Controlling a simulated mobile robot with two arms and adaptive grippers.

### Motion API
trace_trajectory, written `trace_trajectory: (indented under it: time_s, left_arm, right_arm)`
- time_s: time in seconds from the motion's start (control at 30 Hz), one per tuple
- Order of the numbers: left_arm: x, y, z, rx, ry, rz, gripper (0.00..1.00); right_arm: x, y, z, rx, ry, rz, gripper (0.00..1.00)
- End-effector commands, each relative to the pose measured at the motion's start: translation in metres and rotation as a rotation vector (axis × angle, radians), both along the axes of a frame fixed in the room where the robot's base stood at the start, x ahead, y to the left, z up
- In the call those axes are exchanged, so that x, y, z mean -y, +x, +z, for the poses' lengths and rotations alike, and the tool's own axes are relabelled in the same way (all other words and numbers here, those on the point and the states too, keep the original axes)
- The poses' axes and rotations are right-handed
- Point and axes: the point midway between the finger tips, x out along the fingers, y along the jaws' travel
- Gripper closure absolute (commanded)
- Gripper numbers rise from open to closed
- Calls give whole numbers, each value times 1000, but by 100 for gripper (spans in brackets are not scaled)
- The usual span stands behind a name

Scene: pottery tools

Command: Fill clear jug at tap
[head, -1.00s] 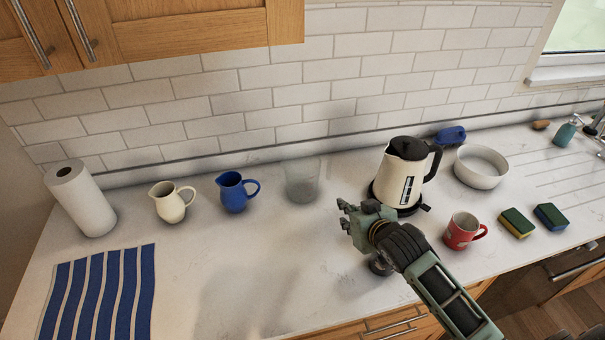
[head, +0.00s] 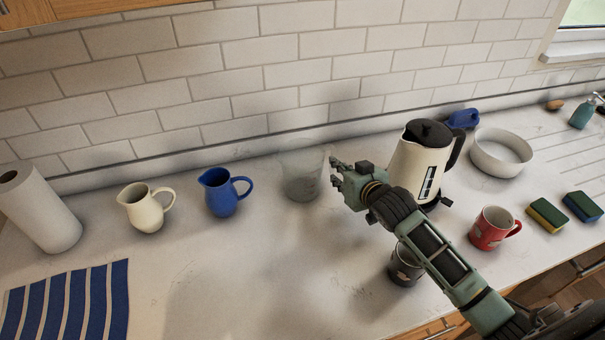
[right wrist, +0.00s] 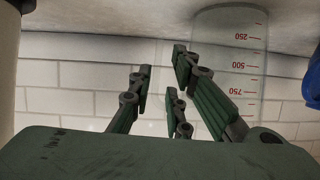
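The clear jug (head: 302,180) stands upright on the worktop near the tiled wall, right of the blue jug. In the right wrist view it appears upside down, with red volume marks (right wrist: 245,65), beyond and to the right of most of my fingers. My right gripper (head: 336,173) is just right of the jug, its fingers pointing toward it. The fingers are spread apart with nothing between them; whether one touches the jug I cannot tell. My left gripper is out of view. The tap does not show clearly.
A kettle (head: 418,165) stands close right of my gripper, and a dark mug (head: 403,270) is partly behind my arm. A red mug (head: 490,230), white bowl (head: 503,165) and sponges (head: 547,214) lie right. A blue jug (head: 222,198) and cream jug (head: 144,212) stand left.

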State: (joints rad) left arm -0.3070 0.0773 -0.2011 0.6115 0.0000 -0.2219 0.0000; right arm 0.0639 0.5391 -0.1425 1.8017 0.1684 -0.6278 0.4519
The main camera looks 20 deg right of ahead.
Motion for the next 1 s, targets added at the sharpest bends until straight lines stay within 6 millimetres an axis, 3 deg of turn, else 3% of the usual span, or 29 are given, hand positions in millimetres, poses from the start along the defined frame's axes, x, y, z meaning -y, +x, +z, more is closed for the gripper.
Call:
trace_trajectory:
  time_s: [0.23,0.6,1.0]
  left_arm:
    - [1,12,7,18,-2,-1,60]
    - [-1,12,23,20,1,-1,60]
    - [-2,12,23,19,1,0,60]
  right_arm:
    - [0,18,-4,1,0,0,83]
    - [3,57,-16,1,0,0,83]
    - [3,65,-21,1,-1,1,83]
